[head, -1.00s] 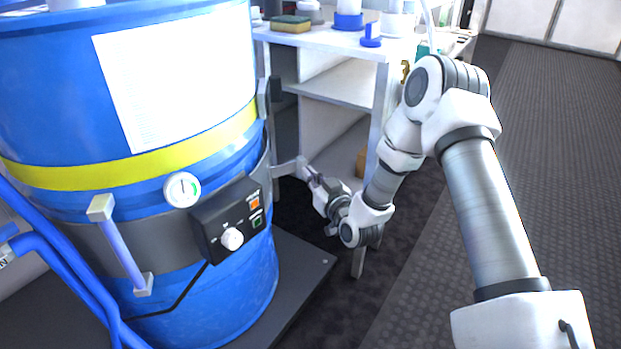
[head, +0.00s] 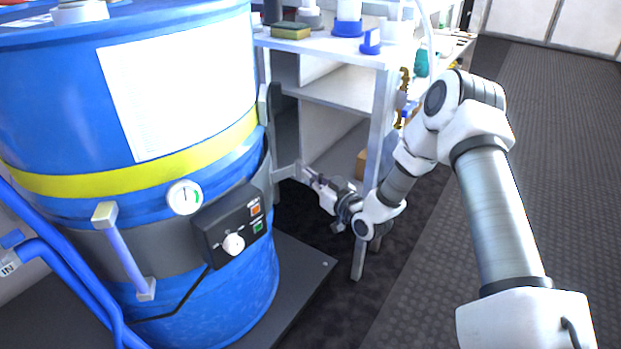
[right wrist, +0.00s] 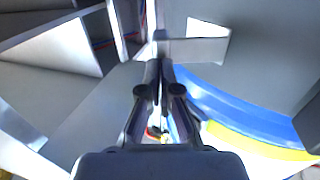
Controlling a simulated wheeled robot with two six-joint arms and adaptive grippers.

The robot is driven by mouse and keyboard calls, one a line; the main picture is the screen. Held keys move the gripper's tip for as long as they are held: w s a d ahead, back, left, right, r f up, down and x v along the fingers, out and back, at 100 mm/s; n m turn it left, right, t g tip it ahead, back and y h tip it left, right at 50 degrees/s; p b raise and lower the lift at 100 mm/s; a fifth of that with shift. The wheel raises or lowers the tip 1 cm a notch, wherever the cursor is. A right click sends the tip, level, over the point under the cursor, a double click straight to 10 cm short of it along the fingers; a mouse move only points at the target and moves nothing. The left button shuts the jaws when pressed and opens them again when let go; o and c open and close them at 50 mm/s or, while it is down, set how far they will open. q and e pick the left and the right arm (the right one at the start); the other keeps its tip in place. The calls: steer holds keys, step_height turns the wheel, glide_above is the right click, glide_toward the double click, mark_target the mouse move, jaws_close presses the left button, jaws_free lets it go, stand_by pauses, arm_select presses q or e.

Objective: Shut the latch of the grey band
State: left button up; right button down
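The grey band (head: 70,244) runs around the blue drum (head: 200,310) below its yellow stripe. The latch (head: 286,172) is a grey lever at the band's right side. It sticks out from the drum, swung away from the band. My right gripper (head: 308,176) is at the lever's outer end. In the right wrist view the latch (right wrist: 200,49) lies ahead of my right gripper (right wrist: 159,68). Its fingers are close together with the lever's end between their tips; the exact contact is partly hidden. My left gripper is not in view.
A black control box (head: 229,222) and a gauge (head: 185,197) sit on the drum's front. A white shelf unit (head: 335,92) stands just behind my right gripper, with a sponge (head: 290,31) on top. The dark floor to the right is clear.

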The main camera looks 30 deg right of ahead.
steer(key=w+n+g+y, duration=0.1)
steer(key=w+n+y, duration=0.1)
steer(key=y, duration=0.1)
steer(key=w+d+n+g+y, duration=0.1)
steer(key=n+y, duration=0.1)
steer(key=y, duration=0.1)
steer(key=w+n+g+y, duration=0.2)
steer(key=n+y, duration=0.1)
steer(key=y, duration=0.1)
steer(key=shift+w+d+f, duration=0.1)
steer(key=shift+w+d, duration=0.2)
steer(key=shift+w, duration=0.05)
steer(key=shift+w+a+p, duration=0.15)
steer(key=shift+w+a, duration=0.05)
steer(key=shift+w, duration=0.65)
steer(key=shift+w+a+p, duration=0.15)
steer(key=shift+w, duration=0.7)
steer(key=v, duration=1.2)
